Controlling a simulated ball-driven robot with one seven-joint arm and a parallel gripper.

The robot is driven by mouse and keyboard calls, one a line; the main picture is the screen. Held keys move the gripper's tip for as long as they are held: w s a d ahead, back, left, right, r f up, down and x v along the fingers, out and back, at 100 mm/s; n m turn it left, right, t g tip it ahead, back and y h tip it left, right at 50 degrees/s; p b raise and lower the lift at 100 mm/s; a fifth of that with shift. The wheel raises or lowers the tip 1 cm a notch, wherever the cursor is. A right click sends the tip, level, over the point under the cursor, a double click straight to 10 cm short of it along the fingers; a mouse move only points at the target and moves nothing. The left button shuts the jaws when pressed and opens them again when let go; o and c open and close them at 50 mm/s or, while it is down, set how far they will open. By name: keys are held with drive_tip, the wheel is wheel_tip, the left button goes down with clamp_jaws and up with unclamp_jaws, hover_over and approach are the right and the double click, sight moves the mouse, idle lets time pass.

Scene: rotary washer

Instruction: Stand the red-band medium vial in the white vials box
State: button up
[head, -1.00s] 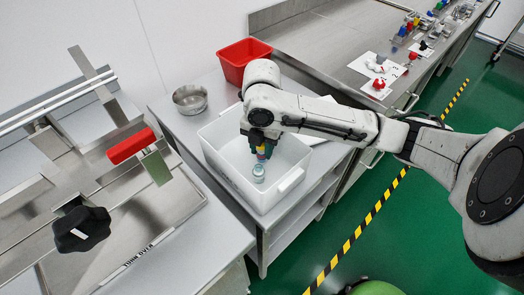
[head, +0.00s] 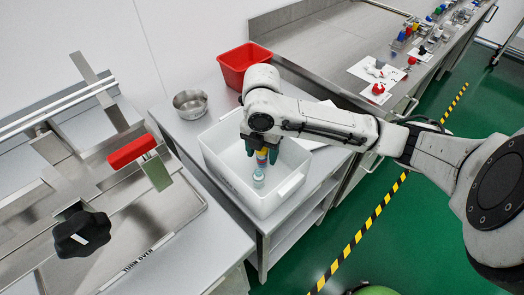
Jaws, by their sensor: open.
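The white vials box (head: 290,188) stands on a grey side table, open at the top. My gripper (head: 263,154) reaches down into it from above, with its fingers apart. A vial with a red and blue band (head: 262,159) shows upright between the fingers, inside the box. Whether a finger touches it, and whether its base rests on the box floor, I cannot tell. A clear vial with a pale teal cap (head: 258,179) stands just in front of it in the box.
A red bin (head: 243,66) and a steel bowl (head: 190,103) stand behind the box. A steel washer with a red handle (head: 131,148) and black knob (head: 83,233) is at left. A counter with several small items (head: 376,73) runs along the upper right.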

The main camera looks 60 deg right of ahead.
wheel_tip(320, 180, up, 12)
drive_tip(key=shift+f+p, duration=0.1)
drive_tip(key=shift+p, duration=0.35)
